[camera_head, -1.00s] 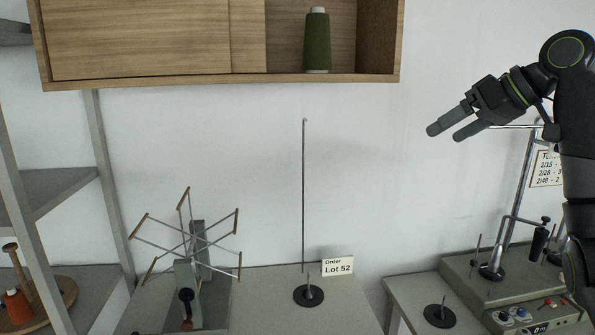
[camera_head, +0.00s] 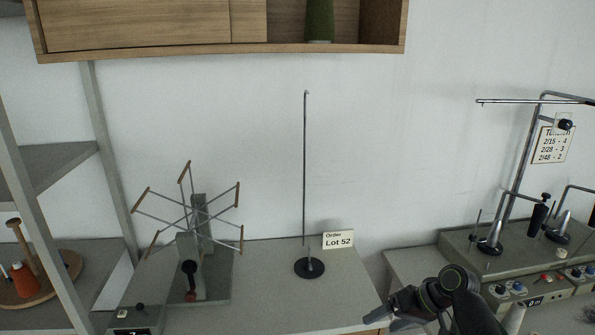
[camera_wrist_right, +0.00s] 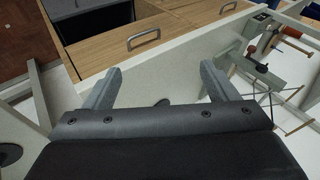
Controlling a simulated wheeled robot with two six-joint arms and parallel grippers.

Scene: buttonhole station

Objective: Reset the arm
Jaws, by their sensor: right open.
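My right gripper (camera_head: 384,321) is low at the bottom edge of the head view, in front of the gap between the two grey tables, its arm coming in from the right. In the right wrist view its two fingers (camera_wrist_right: 158,84) stand wide apart with nothing between them. Its tips are partly cut off in the head view. My left gripper is in neither view.
A thin upright rod on a black base (camera_head: 309,267) stands beside the Lot 52 card (camera_head: 338,240). A spoked winder (camera_head: 197,222) is left of it. A machine (camera_head: 540,270) with thread stands is at right. A wooden cabinet (camera_head: 150,49) hangs above.

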